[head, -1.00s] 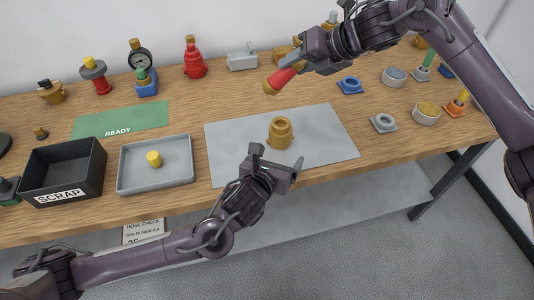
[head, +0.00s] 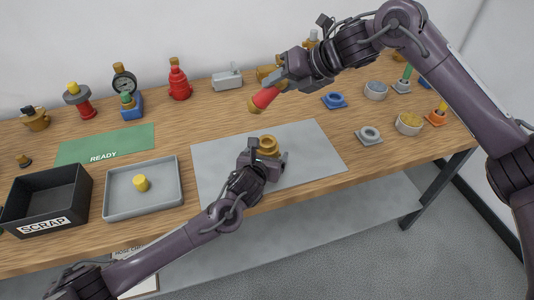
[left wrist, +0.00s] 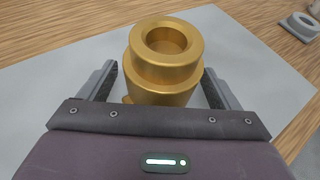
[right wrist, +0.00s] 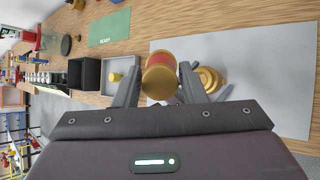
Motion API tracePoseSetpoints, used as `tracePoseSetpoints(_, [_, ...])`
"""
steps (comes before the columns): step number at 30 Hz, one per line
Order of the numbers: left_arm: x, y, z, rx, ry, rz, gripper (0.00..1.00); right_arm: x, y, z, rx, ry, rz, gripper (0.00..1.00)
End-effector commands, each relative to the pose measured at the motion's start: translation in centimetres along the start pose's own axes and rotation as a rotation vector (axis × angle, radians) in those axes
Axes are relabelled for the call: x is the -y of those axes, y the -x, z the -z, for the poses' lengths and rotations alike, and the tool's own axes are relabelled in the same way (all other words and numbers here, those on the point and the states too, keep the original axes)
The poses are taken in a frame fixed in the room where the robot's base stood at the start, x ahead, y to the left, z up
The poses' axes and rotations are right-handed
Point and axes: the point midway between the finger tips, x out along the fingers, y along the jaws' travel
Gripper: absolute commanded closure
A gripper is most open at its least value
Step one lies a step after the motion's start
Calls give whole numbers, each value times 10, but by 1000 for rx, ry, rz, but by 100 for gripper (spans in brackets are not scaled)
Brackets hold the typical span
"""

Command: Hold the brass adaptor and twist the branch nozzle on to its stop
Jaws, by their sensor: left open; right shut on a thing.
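The brass adaptor (head: 268,144) stands upright on the grey mat (head: 318,150). In the left wrist view the adaptor (left wrist: 164,62) shows its round open top. My left gripper (head: 268,160) is open, low over the mat, with one finger on each side of the adaptor; a gap shows beside each finger. My right gripper (head: 276,90) is shut on the branch nozzle (head: 263,98), red with a brass end, held tilted in the air above and behind the adaptor. In the right wrist view the nozzle (right wrist: 160,76) sits between the fingers, its brass end toward the camera.
A grey tray (head: 112,206) with a yellow part (head: 141,183) and a black SCRAP bin (head: 84,190) stand left of the mat. A green READY mat (head: 75,150) lies behind them. Several fittings line the back. Blue and grey rings and bowls stand at right.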

Motion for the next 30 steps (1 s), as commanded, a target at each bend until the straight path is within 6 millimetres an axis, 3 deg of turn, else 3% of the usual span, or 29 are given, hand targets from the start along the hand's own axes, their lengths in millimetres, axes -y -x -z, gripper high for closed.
tracePoseSetpoints(10, [0,-4,0,1,1,1,16,-1,0,-1,2,1,-1,99])
tracePoseSetpoints(25, [0,-4,0,0,0,1,80,-1,0,-1,2,1,-1,99])
tracePoseSetpoints(26, [0,-4,0,0,0,1,43,-1,0,-1,2,1,-1,99])
tracePoseSetpoints(30, [0,-4,0,0,0,1,61,-1,0,-1,2,1,-1,99])
